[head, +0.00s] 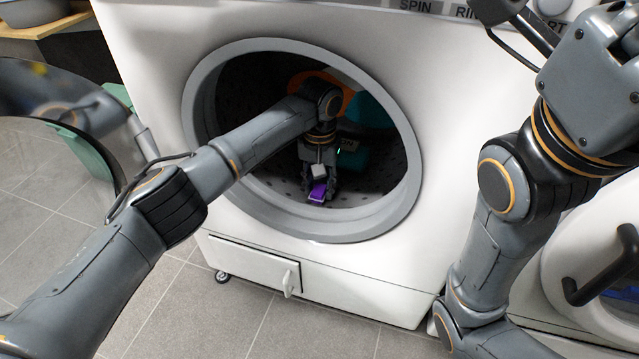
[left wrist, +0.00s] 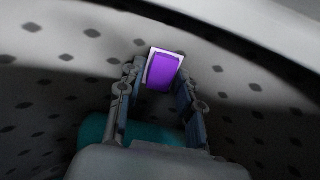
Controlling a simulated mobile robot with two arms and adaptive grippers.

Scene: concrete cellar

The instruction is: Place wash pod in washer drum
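The white washer (head: 135,60) faces me with its round door open. Its dark perforated drum (head: 250,85) also fills the left wrist view (left wrist: 60,85). My left gripper (head: 318,190) reaches through the opening and is inside the drum, low down. Its fingers are closed about the purple and white wash pod (head: 317,193), which sits between the fingertips in the left wrist view (left wrist: 165,72). The pod is close to the drum wall; I cannot tell whether it touches. My right arm is at the right, outside the drum; its gripper is out of view.
Orange cloth (head: 335,92) and teal cloth (head: 370,112) lie inside the drum behind my left wrist. The grey door ring (head: 408,200) surrounds my forearm. The open glass door (head: 40,90) is at the left. A second machine with a black handle (head: 602,280) stands at the right.

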